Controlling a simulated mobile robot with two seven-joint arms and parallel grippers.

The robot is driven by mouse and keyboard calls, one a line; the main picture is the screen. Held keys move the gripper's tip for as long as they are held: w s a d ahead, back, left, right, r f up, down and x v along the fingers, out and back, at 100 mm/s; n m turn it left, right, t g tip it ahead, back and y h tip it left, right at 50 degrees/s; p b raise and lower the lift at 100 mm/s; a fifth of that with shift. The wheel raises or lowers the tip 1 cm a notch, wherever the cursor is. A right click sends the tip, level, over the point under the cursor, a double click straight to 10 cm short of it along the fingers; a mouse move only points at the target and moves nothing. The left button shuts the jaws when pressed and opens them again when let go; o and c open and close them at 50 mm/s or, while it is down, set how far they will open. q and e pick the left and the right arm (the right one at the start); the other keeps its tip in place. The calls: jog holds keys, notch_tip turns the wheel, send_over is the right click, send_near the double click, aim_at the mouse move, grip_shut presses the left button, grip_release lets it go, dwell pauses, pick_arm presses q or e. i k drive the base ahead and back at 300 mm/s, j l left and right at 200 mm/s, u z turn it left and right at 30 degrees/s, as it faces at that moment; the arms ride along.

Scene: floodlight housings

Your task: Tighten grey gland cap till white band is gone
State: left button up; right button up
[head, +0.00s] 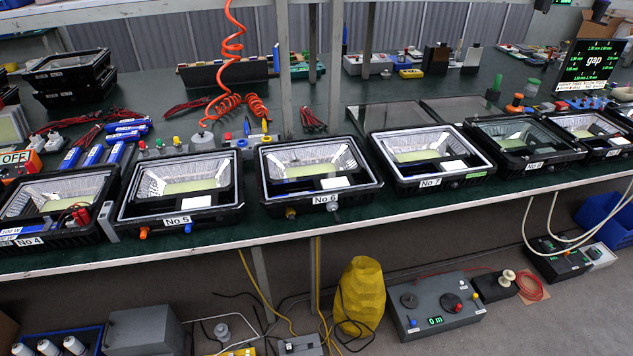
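A small grey gland cap (334,207) sticks out from the front side of the black floodlight housing labelled No 6 (262,190), near the middle of the bench. It is too small here to tell whether a white band shows on it. A brass-coloured gland (290,213) is on the same front side, to its left. On the No 5 housing (122,208), an orange gland (143,232) and a blue gland (188,228) stick out at the front. Neither of my grippers is in view.
Open housings stand in a row along the green bench's front edge (400,204). A red coiled hose (232,48) hangs behind No 5 and No 6. Below are a yellow bag (360,297), a grey control box (436,305) and loose cables on the floor.

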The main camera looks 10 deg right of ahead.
aim_at(330, 204)
jog(key=i+j, duration=0.75)
jog(key=i+z, duration=0.05)
